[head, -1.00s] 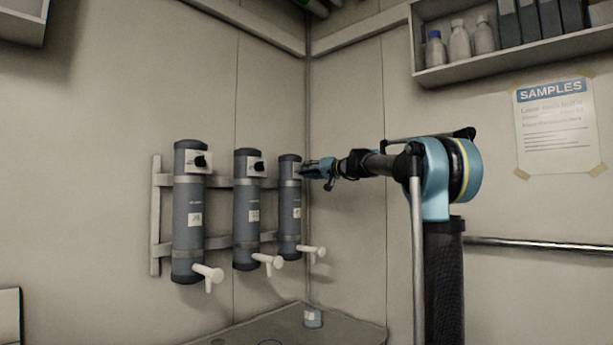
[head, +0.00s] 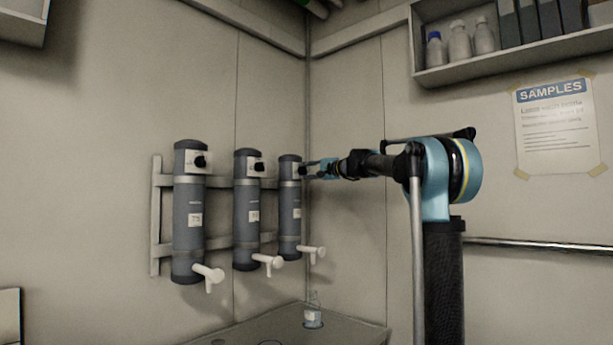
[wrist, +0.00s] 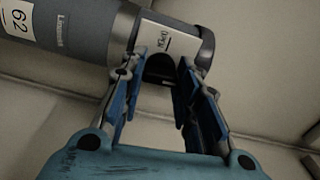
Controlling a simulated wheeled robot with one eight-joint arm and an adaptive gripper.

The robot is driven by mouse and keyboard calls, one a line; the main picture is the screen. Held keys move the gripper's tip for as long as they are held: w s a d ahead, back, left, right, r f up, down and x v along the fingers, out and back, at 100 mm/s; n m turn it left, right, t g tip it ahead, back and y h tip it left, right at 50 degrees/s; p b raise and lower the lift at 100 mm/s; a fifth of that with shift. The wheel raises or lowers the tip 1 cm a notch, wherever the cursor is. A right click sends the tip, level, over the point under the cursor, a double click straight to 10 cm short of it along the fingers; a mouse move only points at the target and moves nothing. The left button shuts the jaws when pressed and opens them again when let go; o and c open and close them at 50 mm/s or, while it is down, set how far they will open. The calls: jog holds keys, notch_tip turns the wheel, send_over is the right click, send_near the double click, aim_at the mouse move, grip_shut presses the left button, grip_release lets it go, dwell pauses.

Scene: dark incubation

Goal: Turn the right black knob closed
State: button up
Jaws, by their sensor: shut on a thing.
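Three grey cylinders hang on a wall rack, and the right cylinder (head: 289,215) is the one at my gripper (head: 308,168). In the wrist view the right cylinder (wrist: 95,30) lies across the top, with a white plate lettered "OPEN" near its dark end cap. The right black knob (wrist: 160,68) is on that plate, between the two blue fingers of my gripper (wrist: 160,85). The fingers are shut on the knob, one on each side. In the head view the knob is largely hidden by the fingers.
The middle cylinder (head: 246,215) and left cylinder (head: 188,220) have black knobs and white taps. A small bottle (head: 313,312) stands on the table (head: 345,328) below the right tap (head: 311,250). A shelf (head: 510,62) with bottles is at the upper right.

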jog(key=shift+w+d+f+m, duration=0.1)
jog(key=shift+d+m, duration=0.05)
jog(key=shift+m, duration=0.45)
jog(key=o, duration=1.1)
jog(key=shift+w+f, duration=0.1)
jog(key=shift+c, duration=0.2)
jog(key=v, duration=1.2)
